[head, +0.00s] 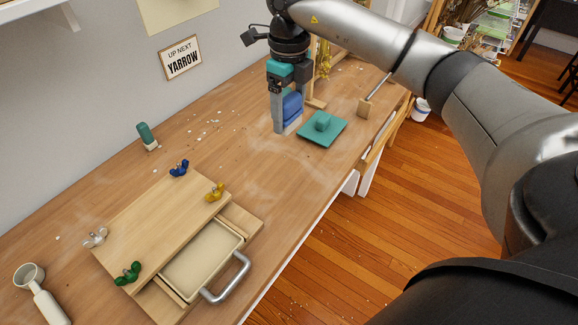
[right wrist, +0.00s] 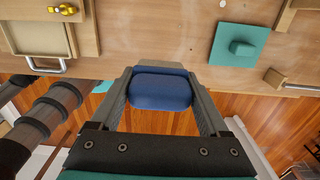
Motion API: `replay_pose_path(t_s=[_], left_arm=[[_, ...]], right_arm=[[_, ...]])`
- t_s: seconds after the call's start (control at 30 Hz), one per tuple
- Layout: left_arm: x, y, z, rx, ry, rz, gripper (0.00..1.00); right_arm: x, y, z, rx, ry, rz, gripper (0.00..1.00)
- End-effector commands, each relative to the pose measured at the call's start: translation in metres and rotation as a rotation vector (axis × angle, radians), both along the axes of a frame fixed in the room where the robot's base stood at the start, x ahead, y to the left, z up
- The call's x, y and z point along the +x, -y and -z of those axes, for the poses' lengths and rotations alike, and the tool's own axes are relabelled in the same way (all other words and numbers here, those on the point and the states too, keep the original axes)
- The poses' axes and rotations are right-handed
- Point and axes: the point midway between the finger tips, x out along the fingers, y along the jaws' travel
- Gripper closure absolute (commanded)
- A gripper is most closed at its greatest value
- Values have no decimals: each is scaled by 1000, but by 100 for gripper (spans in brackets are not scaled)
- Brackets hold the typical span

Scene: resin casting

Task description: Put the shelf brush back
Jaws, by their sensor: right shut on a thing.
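My right gripper (head: 284,128) points down above the wooden bench and is shut on a blue block-like thing (head: 292,106) with a pale lower edge, which looks like a brush. In the right wrist view the blue thing (right wrist: 160,88) sits between the two fingers of my right gripper (right wrist: 160,95); its underside is hidden there. A small brush-like thing with a teal top and white base (head: 147,135) stands on the bench near the wall. A white shelf (head: 30,6) is at the upper left. My left gripper is not in view.
A teal plate with a knob (head: 335,132) lies just right of my right gripper. A wooden box (head: 150,225) with coloured wing nuts and a handled tray (head: 205,262) fills the near bench. A white scoop (head: 45,300) lies lower left. Pale crumbs are scattered mid-bench.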

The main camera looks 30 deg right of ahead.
Motion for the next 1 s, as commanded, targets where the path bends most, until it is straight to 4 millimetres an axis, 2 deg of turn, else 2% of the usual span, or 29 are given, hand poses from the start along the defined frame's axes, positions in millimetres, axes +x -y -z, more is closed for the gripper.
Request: replay_pose_path(t_s=[0.03, 0.1, 0.3, 0.4, 0.63, 0.87, 1.0], left_arm=[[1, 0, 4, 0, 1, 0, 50], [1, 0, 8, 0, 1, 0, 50], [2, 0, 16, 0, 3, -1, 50], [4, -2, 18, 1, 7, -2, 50], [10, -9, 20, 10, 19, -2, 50], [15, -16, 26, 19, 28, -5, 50], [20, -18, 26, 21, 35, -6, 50]], right_arm=[[-1, 0, 18, 1, -6, -1, 73], [-1, 0, 37, 0, -5, -1, 73], [-1, 0, 86, 1, -4, -2, 73], [-1, 0, 101, 1, -1, -3, 73], [0, -1, 116, 1, 0, -3, 73], [-1, -1, 150, 1, -2, -4, 73], [0, 0, 152, 0, 1, -4, 73]])
